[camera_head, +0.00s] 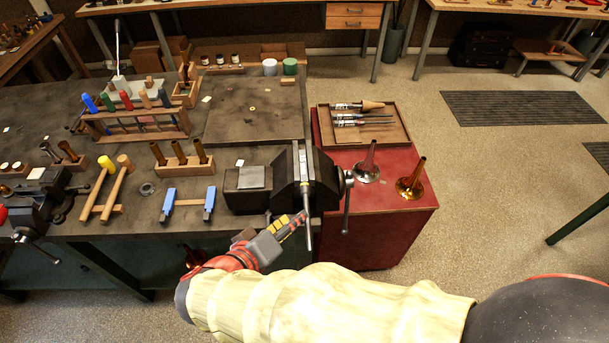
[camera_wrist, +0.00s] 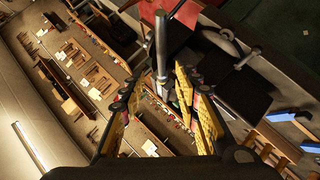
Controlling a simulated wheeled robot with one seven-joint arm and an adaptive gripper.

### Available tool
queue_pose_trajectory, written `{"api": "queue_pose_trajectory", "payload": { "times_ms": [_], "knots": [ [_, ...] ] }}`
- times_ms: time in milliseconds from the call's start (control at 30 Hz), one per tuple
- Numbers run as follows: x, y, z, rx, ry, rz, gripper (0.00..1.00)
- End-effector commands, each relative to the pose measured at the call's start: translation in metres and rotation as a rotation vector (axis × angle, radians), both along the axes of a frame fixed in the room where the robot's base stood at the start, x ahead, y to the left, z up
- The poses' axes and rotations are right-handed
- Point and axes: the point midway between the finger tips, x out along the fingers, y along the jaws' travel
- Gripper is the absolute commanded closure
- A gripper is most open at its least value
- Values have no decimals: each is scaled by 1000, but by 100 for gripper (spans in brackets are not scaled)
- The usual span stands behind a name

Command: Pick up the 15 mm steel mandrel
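A bright steel rod (camera_head: 308,236), which looks like a mandrel, sticks out of the vise (camera_head: 281,172) toward the near side, past the bench edge. No size mark is readable on it. My gripper (camera_head: 298,219) is just left of the rod's near end. In the wrist view the rod (camera_wrist: 161,45) points in from the top. The gripper (camera_wrist: 160,95) is open, with yellow-padded fingers on either side of the rod's end in the picture. I cannot tell whether they touch it. Several labelled steel mandrels (camera_head: 348,122) lie in a wooden tray (camera_head: 404,142) on the red cabinet.
The vise handle (camera_head: 347,205) hangs right of the rod. Two bell-shaped horn parts, one of them brass (camera_head: 411,184), stand on the red cabinet (camera_head: 380,222). A blue-ended tool (camera_head: 188,204) and mallets (camera_head: 107,187) are on the bench at left.

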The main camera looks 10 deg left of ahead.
Motion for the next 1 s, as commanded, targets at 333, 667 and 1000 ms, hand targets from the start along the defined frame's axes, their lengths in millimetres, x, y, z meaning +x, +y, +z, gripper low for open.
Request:
{"api": "queue_pose_trajectory", "payload": {
  "times_ms": [333,667,1000],
  "knots": [
    [36,-11,-24,-4,3,-2,68],
    [49,-15,-32,-1,3,1,68],
    [49,-15,-31,-1,3,1,82]
  ]
}}
